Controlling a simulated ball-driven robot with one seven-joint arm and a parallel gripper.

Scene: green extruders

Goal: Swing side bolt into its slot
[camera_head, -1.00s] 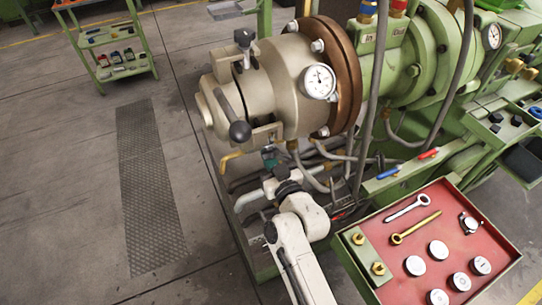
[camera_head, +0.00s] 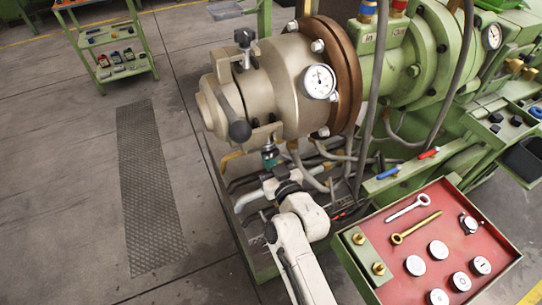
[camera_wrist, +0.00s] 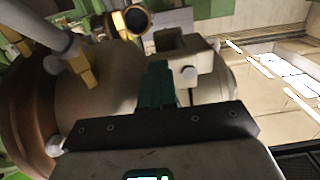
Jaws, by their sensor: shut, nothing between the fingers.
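The beige extruder head (camera_head: 262,85) has a bolt with a black knob (camera_head: 243,38) in its top bracket and a lever with a black ball (camera_head: 239,131). A lower bracket (camera_head: 266,134) sits on its side; in the wrist view a slotted bracket (camera_wrist: 207,62) shows with a round-headed part (camera_wrist: 188,75). A yellow hooked piece (camera_head: 230,157) is below the head; I cannot tell whether it is the side bolt. My gripper (camera_head: 270,155) is under the lower bracket, its teal fingers (camera_wrist: 156,85) shut and empty, close to the head. Contact is unclear.
Hoses (camera_head: 325,165) and pipes hang right of my gripper. A red tray (camera_head: 455,230) with eye bolts and round pieces stands at the right. A green cart (camera_head: 112,45) is at the back left. The floor (camera_head: 60,190) at left is clear.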

